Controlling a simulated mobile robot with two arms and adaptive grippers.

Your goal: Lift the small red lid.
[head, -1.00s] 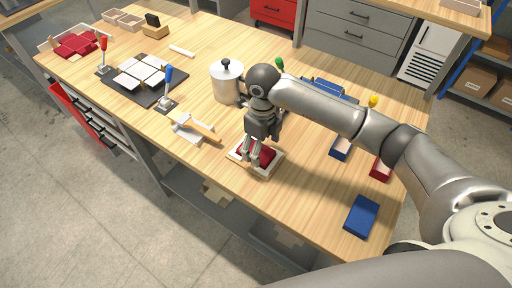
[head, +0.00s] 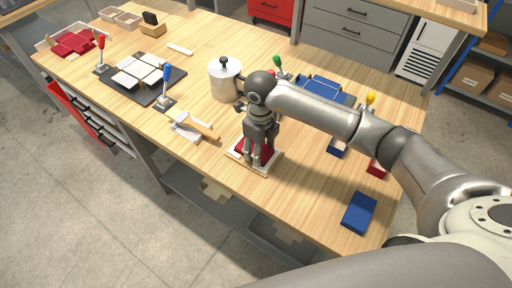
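The small red lid (head: 267,151) lies in a shallow pale tray (head: 269,167) at the front edge of the wooden table, in the head view. My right gripper (head: 253,164) points down over it, with its fingers close to each other and covering the middle of the lid. Red shows on both sides of the fingers. I cannot tell whether the fingers grip the lid or only stand against it. My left gripper is not in view.
A metal pot (head: 225,80) stands behind my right gripper. A brush-like tool (head: 199,127) lies to the left. A blue lid (head: 359,212) and a small open red box (head: 377,168) are to the right. The table between tray and blue lid is clear.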

